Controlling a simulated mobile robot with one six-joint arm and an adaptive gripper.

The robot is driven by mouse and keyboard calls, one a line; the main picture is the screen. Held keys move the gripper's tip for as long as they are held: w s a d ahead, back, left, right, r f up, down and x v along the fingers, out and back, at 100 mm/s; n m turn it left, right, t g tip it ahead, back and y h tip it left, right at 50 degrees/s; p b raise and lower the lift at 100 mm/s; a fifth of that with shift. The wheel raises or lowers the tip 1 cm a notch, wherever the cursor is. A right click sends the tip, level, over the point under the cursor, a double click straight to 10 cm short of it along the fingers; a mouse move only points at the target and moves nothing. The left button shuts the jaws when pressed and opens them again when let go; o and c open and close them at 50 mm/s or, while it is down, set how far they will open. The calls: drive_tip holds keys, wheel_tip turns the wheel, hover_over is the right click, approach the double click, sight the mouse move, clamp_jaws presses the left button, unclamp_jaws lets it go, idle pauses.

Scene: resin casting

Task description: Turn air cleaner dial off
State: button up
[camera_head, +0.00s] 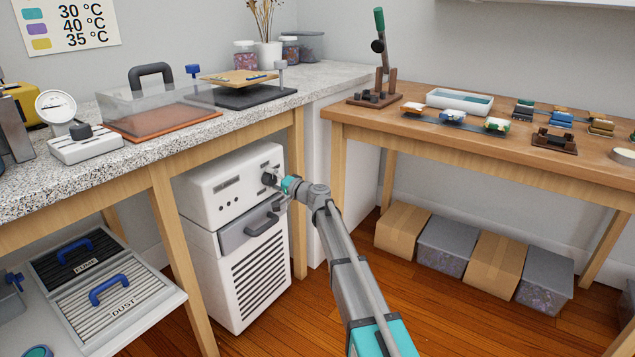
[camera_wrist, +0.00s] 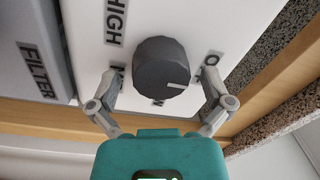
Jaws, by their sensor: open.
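The white air cleaner (camera_head: 240,225) stands on the floor under the speckled counter. Its dark dial (camera_wrist: 161,68) is a round knob with a pale pointer line, which lies toward the lower right in the wrist view. Labels around the dial include HIGH and others partly covered by my gripper. My gripper (camera_wrist: 160,105) is open, with one finger on each side of the dial's lower part; I cannot tell whether they touch it. In the head view my gripper (camera_head: 276,184) is at the upper right of the cleaner's front and partly hides the dial.
A grey drawer with a handle (camera_head: 262,226) sits below the dial, marked FILTER in the wrist view. The counter edge (camera_head: 200,130) and its wooden legs (camera_head: 178,250) are close to the cleaner. Cardboard boxes (camera_head: 402,228) stand under the right table. Floor between is clear.

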drive_tip(key=m, duration=0.5)
drive_tip(key=shift+f, duration=0.1)
drive_tip(key=m, duration=0.6)
drive_tip(key=shift+s+f+t+h, duration=0.1)
drive_tip(key=shift+t+h, duration=0.2)
drive_tip(key=shift+h, duration=0.1)
drive_tip(key=m, duration=0.5)
drive_tip(key=shift+a, duration=0.1)
drive_tip(key=m, duration=0.6)
drive_tip(key=shift+s+a, duration=0.1)
drive_tip(key=shift+s, duration=0.2)
drive_tip(key=v, duration=1.3)
drive_tip(key=s+d+r+n+g+h+p, duration=0.2)
drive_tip(key=s+r+n+p, duration=0.5)
drive_tip(key=p, duration=0.6)
drive_tip(key=s+d+r+n+g+h+p, duration=0.2)
drive_tip(key=s+r+n+g+p, duration=0.3)
drive_tip(key=p, duration=0.8)
drive_tip(key=s+r+n+h, duration=0.1)
drive_tip(key=s+r+n, duration=0.1)
drive_tip(key=s+n, duration=0.1)
drive_tip(key=shift+s+n+h+p, duration=0.3)
drive_tip(key=shift+s+h, duration=0.1)
drive_tip(key=shift+s, duration=0.35)
